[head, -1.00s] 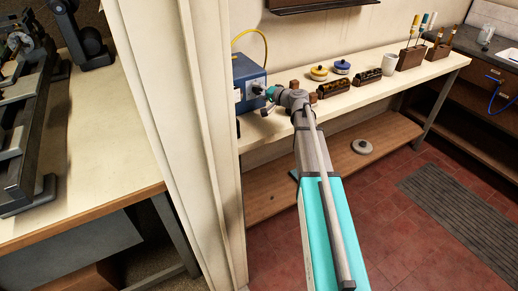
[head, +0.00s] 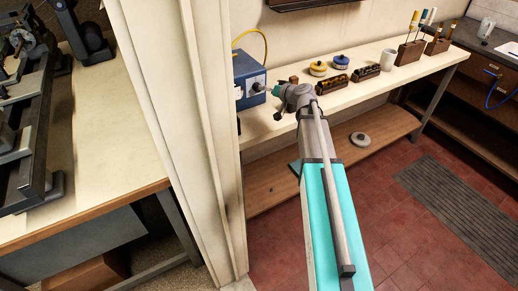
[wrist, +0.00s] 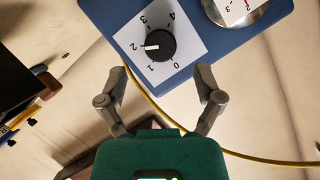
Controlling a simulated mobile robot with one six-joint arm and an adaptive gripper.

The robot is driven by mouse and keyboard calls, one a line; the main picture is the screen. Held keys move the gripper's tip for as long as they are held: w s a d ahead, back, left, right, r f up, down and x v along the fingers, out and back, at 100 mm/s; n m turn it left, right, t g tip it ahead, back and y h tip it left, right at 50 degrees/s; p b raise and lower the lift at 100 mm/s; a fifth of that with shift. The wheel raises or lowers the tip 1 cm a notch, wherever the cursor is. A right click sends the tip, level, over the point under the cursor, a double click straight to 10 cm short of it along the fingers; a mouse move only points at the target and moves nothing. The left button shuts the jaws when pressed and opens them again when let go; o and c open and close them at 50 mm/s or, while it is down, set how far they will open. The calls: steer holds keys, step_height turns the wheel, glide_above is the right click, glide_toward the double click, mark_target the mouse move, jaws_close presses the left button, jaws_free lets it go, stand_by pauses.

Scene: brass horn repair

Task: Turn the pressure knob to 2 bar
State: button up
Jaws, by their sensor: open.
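The black pressure knob (wrist: 160,45) sits on a white dial plate (wrist: 187,38) marked 0 to 4 on the blue box (wrist: 100,12). Its white pointer mark faces the 2. In the head view the blue box (head: 247,72) stands on the bench beside the wall post. My gripper (wrist: 163,74) is open and empty. In the wrist view its fingertips are spread either side below the knob, apart from it. In the head view my gripper (head: 265,89) is in front of the box's panel; its fingers are too small to make out clearly.
A round gauge (wrist: 238,8) is partly cut off beside the dial. A yellow hose (wrist: 150,100) runs from the box. On the bench (head: 345,92) stand yellow and blue tins, dark racks, a white mug (head: 388,60) and tool holders.

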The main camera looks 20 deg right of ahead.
steer(key=p+v, duration=0.2)
steer(key=v, duration=0.6)
steer(key=s+a+f+n+g+h+p, duration=0.1)
steer(key=s+a+f+g+h+p, duration=0.1)
steer(key=s+a+f+g, duration=0.2)
steer(key=s+a+f+n+g+h+p, duration=0.1)
steer(key=s+a+g, duration=0.6)
steer(key=s, duration=0.8)
steer(key=shift+a+f+h+p, duration=0.75)
steer(key=shift+a+f, duration=0.65)
steer(key=shift+a, duration=0.1)
steer(key=shift+s, duration=0.15)
steer(key=s+h, duration=0.1)
steer(key=s, duration=0.1)
steer(key=s+g+h, duration=0.1)
steer(key=s, duration=0.1)
steer(key=shift+d+f+g, duration=0.1)
steer(key=shift+f+g, duration=0.15)
steer(key=shift+g, duration=0.05)
steer(key=shift+c, duration=0.2)
